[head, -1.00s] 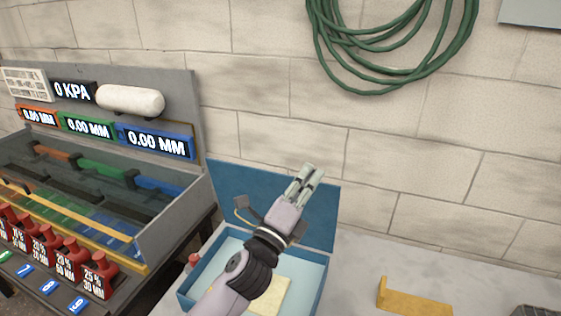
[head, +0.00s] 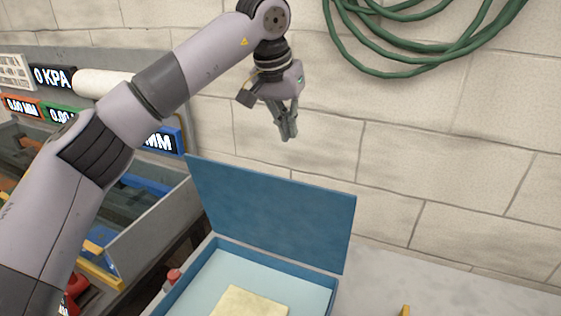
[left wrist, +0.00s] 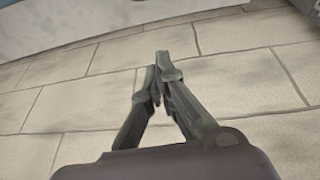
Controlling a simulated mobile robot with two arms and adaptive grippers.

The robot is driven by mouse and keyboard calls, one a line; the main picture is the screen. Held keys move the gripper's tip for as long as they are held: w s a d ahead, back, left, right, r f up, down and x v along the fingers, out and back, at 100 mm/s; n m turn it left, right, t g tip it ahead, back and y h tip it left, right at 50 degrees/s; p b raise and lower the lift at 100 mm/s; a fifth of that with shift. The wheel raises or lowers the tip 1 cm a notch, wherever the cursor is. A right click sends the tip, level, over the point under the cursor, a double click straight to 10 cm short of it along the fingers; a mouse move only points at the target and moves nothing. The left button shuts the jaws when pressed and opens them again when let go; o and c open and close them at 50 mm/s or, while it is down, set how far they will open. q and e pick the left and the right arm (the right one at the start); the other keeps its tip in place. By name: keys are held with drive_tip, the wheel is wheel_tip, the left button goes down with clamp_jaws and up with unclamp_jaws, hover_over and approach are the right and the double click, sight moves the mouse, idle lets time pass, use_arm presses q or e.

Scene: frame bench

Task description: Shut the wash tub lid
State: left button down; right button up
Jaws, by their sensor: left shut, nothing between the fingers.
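The wash tub (head: 205,262) is a blue box with a pale inside, at the bottom middle of the head view. Its blue lid (head: 275,210) stands raised at the tub's back edge, so the tub is open. A pale yellow block (head: 250,302) lies inside. My left gripper (head: 288,138) points down above the lid's upper edge, apart from it in the picture, near the wall. Its fingers are shut and empty; the left wrist view shows the fingertips (left wrist: 162,62) together. My right gripper is not in view.
A bench rig with coloured readouts (head: 60,113) stands at the left, partly behind my left arm. A small red-capped item (head: 172,276) is beside the tub. A green hose (head: 420,60) hangs on the block wall. The grey bench top (head: 450,285) at right looks mostly clear.

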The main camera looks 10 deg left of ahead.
use_arm(q)
drive_tip(key=w+a+f+p, duration=0.1)
drive_tip(key=w+f+p, duration=0.2)
drive_tip(key=f, duration=0.5)
drive_tip(key=shift+y, duration=0.4)
drive_tip(key=shift+s+a+p, duration=0.15)
drive_tip(key=shift+s+a, duration=0.05)
drive_tip(key=shift+s, duration=0.45)
drive_tip(key=shift+s+a+p, duration=0.15)
drive_tip(key=shift+s+a, duration=0.05)
drive_tip(key=shift+s, duration=0.5)
drive_tip(key=shift+s+a+p, duration=0.15)
drive_tip(key=shift+s+a, duration=0.05)
drive_tip(key=shift+s, duration=0.45)
